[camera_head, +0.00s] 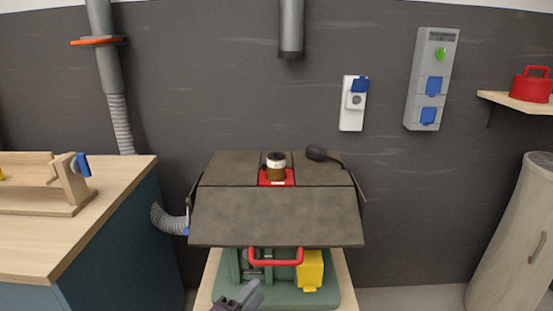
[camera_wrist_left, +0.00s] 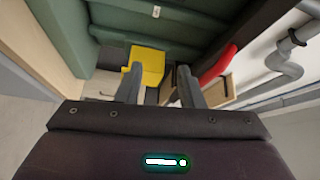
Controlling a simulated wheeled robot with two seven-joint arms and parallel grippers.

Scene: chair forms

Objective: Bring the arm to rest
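My left gripper (camera_head: 252,294) shows at the bottom edge of the head view, in front of the green machine (camera_head: 320,297). In the left wrist view its two dark fingers (camera_wrist_left: 159,72) stand apart with nothing held between them. The yellow block (camera_wrist_left: 150,62) on the machine lies beyond the fingertips, and the red handle (camera_wrist_left: 217,65) is to the right of them. My right gripper is in neither view.
A dark-topped machine table (camera_head: 275,220) with a red handle (camera_head: 275,262) and yellow block (camera_head: 311,270) stands at centre. A grey hose (camera_head: 168,219) joins the machine's left side.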

